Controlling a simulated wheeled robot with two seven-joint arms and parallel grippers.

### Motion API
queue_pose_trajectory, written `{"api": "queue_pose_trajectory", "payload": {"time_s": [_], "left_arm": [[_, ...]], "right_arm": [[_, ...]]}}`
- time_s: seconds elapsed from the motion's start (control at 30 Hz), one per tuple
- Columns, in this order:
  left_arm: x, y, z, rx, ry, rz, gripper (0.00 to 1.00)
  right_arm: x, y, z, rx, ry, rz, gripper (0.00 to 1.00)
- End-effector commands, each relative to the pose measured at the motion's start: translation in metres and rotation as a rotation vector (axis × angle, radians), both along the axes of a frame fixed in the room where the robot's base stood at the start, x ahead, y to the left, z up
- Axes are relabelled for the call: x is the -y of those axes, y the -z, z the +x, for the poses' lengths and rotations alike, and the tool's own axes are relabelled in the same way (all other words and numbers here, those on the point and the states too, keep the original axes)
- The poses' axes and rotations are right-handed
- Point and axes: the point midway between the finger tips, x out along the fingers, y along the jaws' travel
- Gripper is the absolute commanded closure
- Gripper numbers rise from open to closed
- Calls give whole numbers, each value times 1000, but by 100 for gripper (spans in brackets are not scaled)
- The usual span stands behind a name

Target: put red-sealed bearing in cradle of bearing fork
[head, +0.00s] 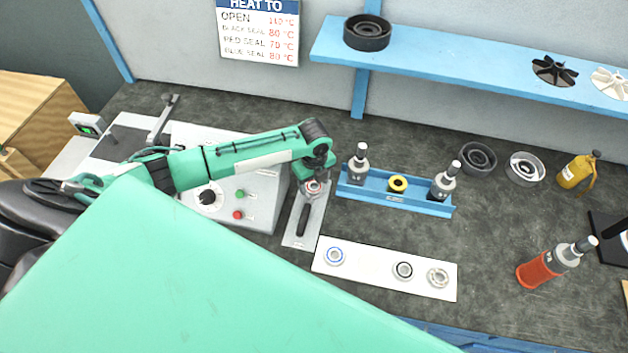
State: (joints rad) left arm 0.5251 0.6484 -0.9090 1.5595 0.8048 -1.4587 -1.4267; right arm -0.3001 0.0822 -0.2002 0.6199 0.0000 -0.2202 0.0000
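The bearing fork (302,222) lies on the bench as a flat grey plate with a black handle, its cradle end pointing away from me. The red-sealed bearing (315,188), a small metal ring with a reddish band, shows at the cradle end. My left gripper (317,178) points down right over it and partly hides it and the cradle. I cannot tell whether the fingers still grip the bearing or whether it rests fully in the cradle. My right gripper is not in view.
A white strip (371,277) holds the blue-sealed (335,256), black-sealed (403,270) and open (437,278) bearings. A blue rack (420,204) with bottles stands right of the fork. A control box (262,205) is left of it.

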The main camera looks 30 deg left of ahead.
Motion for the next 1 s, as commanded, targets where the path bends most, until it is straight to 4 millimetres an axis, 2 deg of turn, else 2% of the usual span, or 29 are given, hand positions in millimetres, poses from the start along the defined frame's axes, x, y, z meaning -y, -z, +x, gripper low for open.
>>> {"api": "queue_pose_trajectory", "payload": {"time_s": [0.3, 0.47, 0.8, 1.0], "left_arm": [[0, -1, 0, 0, 0, 0, 32], [-1, -11, 1, 2, 0, 1, 32], [0, -81, 2, 4, 1, -1, 32], [0, -112, 1, 2, 0, 0, 32]], "right_arm": [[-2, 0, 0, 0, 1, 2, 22], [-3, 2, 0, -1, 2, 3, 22], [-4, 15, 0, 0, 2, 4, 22], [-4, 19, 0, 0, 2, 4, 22]]}}
